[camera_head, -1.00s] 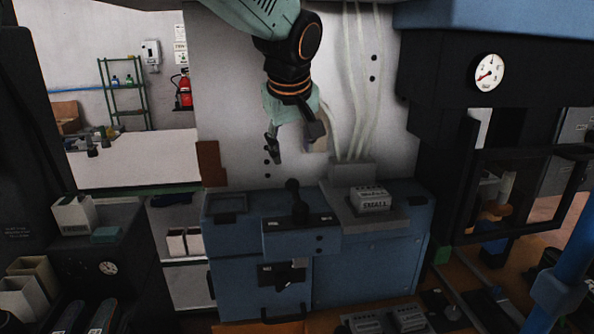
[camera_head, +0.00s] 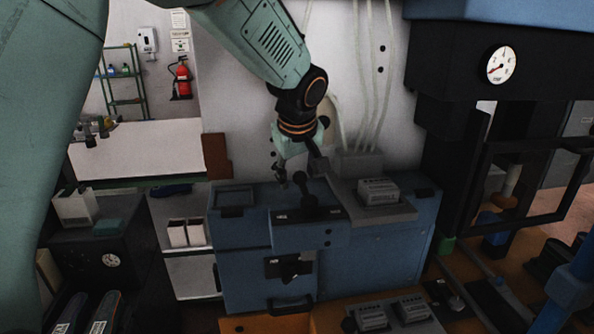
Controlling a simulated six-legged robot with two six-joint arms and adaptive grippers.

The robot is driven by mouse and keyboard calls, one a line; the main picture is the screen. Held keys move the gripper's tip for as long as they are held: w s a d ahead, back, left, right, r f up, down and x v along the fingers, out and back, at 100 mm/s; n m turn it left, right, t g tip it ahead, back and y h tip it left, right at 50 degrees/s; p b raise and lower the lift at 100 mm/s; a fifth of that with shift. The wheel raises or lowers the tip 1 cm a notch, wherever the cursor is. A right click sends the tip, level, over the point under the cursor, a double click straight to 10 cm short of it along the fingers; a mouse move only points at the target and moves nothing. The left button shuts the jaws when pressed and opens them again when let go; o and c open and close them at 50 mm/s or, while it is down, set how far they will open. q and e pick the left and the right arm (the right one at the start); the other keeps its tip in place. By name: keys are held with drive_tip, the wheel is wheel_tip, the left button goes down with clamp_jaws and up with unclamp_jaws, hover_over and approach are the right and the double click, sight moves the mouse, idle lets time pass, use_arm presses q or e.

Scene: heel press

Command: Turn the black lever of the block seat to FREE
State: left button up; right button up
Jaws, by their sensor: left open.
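The black lever (camera_head: 306,193) stands up from a dark plate (camera_head: 285,217) on top of the blue cabinet (camera_head: 240,255), with its knob tipped slightly left. Small pale labels sit at the plate's two ends, too small to read. My left gripper (camera_head: 300,176) is open and points down at the lever's knob, with its fingers on either side of it in the picture. I cannot tell whether they touch it. A grey block (camera_head: 379,191) sits on the grey seat (camera_head: 392,214) right of the lever. My right gripper is out of view.
A second black handle (camera_head: 290,267) is on the cabinet's front. Pale hoses (camera_head: 368,100) rise behind the grey block. The dark press frame (camera_head: 455,160) with a gauge (camera_head: 501,65) stands at the right. More lettered blocks (camera_head: 390,314) lie at the front.

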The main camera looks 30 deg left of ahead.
use_arm(q)
drive_tip(key=shift+d+r, duration=0.1)
drive_tip(key=shift+d, duration=0.15)
drive_tip(key=shift+s+d, duration=0.1)
drive_tip(key=shift+d, duration=0.1)
drive_tip(key=shift+c, duration=1.2)
drive_tip(key=shift+a, duration=0.35)
drive_tip(key=c, duration=0.4)
clamp_jaws()
